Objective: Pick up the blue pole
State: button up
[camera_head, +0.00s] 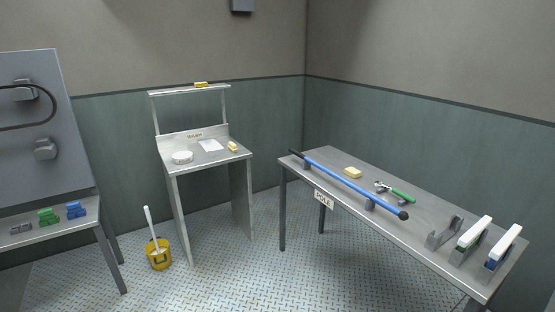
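The blue pole (342,180) lies along the near edge of the grey metal table (400,222) on the right. It is long and thin with black ends, and it rests on small dark supports. A label reading "POLE" (323,199) is on the table's front edge below it. The pole is in full view and nothing covers it. My gripper is not in view.
On the same table are a yellow block (352,172), a green-handled tool (400,195) and white-topped devices (475,232). A wash stand (208,163) stands at the back, a yellow bucket (159,259) on the floor. Open floor lies in the middle.

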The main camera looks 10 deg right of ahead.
aim_at(404, 216)
jog(key=i, duration=0.95)
jog(key=i+z, duration=0.1)
jog(key=i, duration=0.9)
jog(key=i+j, duration=0.15)
jog(key=i, duration=0.8)
jog(key=i+j, duration=0.1)
jog(key=i, duration=0.9)
jog(key=z, duration=0.05)
